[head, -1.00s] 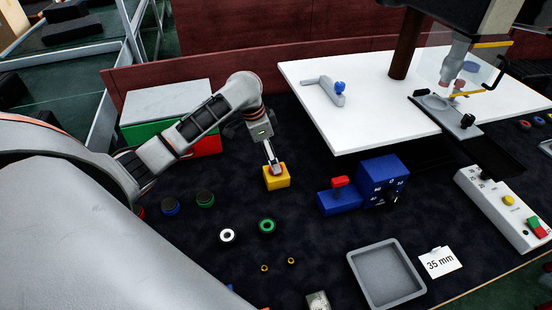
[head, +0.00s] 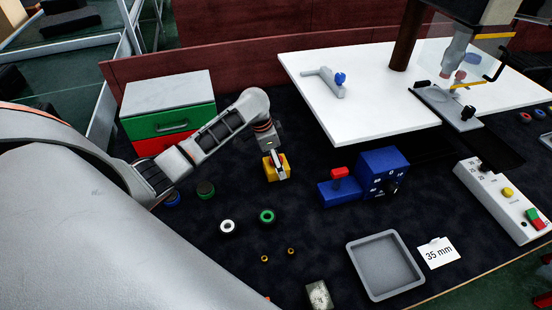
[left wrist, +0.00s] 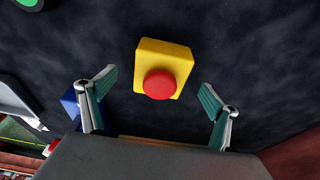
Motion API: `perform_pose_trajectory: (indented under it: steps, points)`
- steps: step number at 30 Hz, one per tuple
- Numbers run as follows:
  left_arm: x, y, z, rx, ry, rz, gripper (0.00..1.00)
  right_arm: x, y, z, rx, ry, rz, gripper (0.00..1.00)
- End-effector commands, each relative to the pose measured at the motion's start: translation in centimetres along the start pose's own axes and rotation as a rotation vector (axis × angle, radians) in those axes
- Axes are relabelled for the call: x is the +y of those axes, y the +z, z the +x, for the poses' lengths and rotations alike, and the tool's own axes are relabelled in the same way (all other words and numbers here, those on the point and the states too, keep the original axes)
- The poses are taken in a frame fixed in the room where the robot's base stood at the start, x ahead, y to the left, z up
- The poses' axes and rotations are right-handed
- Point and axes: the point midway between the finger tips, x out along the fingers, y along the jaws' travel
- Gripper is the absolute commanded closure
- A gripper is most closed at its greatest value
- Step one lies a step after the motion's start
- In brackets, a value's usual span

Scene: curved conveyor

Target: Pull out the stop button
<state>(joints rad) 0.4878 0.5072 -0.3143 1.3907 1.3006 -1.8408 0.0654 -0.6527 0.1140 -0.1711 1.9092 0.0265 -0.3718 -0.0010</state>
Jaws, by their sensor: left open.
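The stop button is a round red knob (left wrist: 160,84) on a yellow box (left wrist: 164,56). In the head view the yellow box (head: 284,173) sits on the dark mat, and its knob is hidden behind my gripper. My left gripper (head: 275,166) is above the box, pointing down. In the left wrist view my left gripper (left wrist: 158,83) is open, with one finger on each side of the red knob and clear gaps to both. It holds nothing. My right gripper is not in view.
A blue box with a red switch (head: 340,192) stands right of the stop button. A green and red drawer unit (head: 170,110) stands behind left. A grey tray (head: 350,262) is front right.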

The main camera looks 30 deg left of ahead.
Motion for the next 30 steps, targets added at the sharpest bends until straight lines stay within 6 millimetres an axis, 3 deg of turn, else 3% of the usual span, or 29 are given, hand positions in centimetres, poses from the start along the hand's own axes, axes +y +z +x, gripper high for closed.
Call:
perform_pose_trajectory:
  steps: [5,12,30]
  points:
    - [0.0,0.0,0.0,0.0,0.0,0.0,0.11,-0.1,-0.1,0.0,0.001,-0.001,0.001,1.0]
    - [0.0,0.0,0.0,0.0,0.0,0.0,0.66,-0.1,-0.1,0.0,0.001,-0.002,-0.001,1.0]
    - [-0.1,-0.4,-1.0,0.003,-0.002,0.003,0.66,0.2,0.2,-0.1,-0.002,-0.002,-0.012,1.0]
